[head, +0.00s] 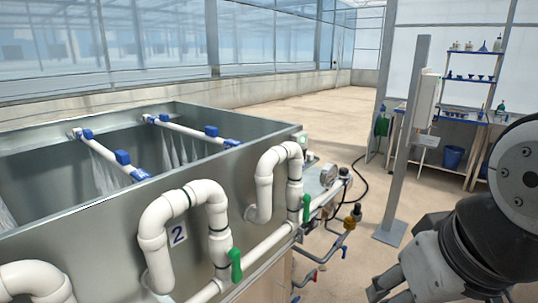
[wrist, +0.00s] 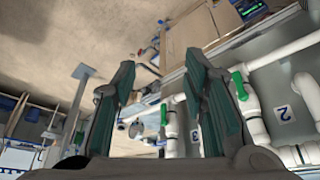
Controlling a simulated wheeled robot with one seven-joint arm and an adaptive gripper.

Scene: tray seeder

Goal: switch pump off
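My gripper (wrist: 159,65) is open and empty in the wrist view, its two dark fingers with green pads wide apart. In the head view my arm fills the lower right. A pale box (head: 424,100) is fixed to a grey post (head: 408,130), right of centre in the head view; any switch on it is too small to make out. A small white box with a green spot (head: 303,141) sits at the tank's right corner, beside pipes and a round gauge (head: 328,174). I cannot tell which part is the pump switch. My gripper touches none of these.
A metal tank (head: 225,167) with white pipes and green valve handles (head: 235,264) takes up the left. A dark screen with green marks (wrist: 250,8) shows at the wrist view's top. Shelves (head: 470,80) and a blue bin (head: 453,157) stand behind. The floor (head: 300,115) beyond the tank is clear.

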